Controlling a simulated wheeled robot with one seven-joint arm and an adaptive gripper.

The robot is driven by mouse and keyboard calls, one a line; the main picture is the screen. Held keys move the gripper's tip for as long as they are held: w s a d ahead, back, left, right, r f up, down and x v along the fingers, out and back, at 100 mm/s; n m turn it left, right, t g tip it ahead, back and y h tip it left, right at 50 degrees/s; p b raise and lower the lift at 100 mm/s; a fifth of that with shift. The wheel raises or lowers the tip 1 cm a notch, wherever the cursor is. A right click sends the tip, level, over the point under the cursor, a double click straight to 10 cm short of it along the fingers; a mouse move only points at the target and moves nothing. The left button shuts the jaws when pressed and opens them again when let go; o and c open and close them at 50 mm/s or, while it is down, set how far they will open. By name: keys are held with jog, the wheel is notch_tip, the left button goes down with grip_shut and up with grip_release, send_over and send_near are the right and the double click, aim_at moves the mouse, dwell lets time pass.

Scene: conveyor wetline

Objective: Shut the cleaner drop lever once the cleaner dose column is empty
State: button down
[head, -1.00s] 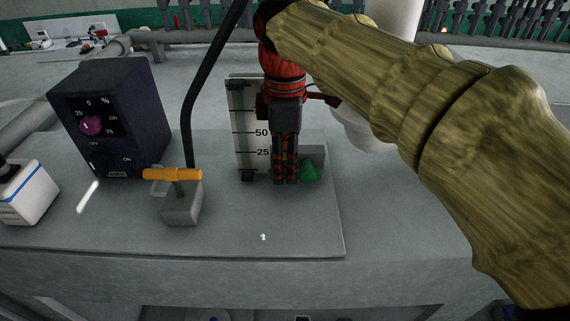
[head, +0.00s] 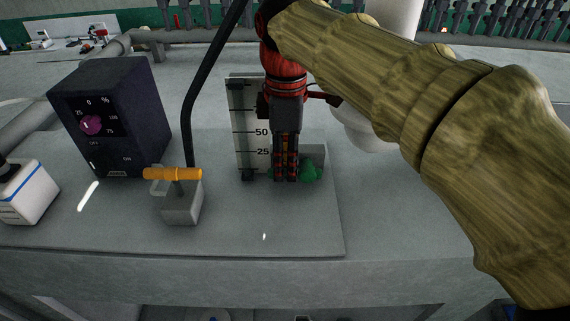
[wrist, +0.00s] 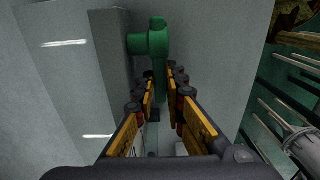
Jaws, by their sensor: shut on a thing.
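A green lever (wrist: 158,45) on a grey block shows in the wrist view, with its arm running down between my fingers. It also shows in the head view as a green part (head: 311,173) beside my fingertips. My gripper (head: 285,179) points down and is shut on this lever; it also shows in the wrist view (wrist: 160,97). A white scale board (head: 247,125) marked 50 and 25 stands just left of my gripper. My gripper covers its right side, so the dose column's fill level cannot be told.
An orange-handled lever (head: 173,173) on a small grey box stands to the left. A white bottle (head: 28,193) is at the far left. The front of the bench is clear.

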jog(key=y+b, duration=0.1)
jog(key=d+y+b, duration=0.1)
jog(key=shift+r+y, duration=0.3)
jog(key=shift+y, duration=0.1)
jog(key=shift+d+r+y+b, duration=0.1)
jog(key=shift+r+y+b, duration=0.35)
jog(key=shift+y+b, duration=0.45)
jog(key=c, duration=2.1)
grip_release()
jog(key=shift+r, duration=0.1)
notch_tip(320, 180, up, 10)
jog(key=shift+f, duration=0.1)
jog(key=shift+c, duration=0.6)
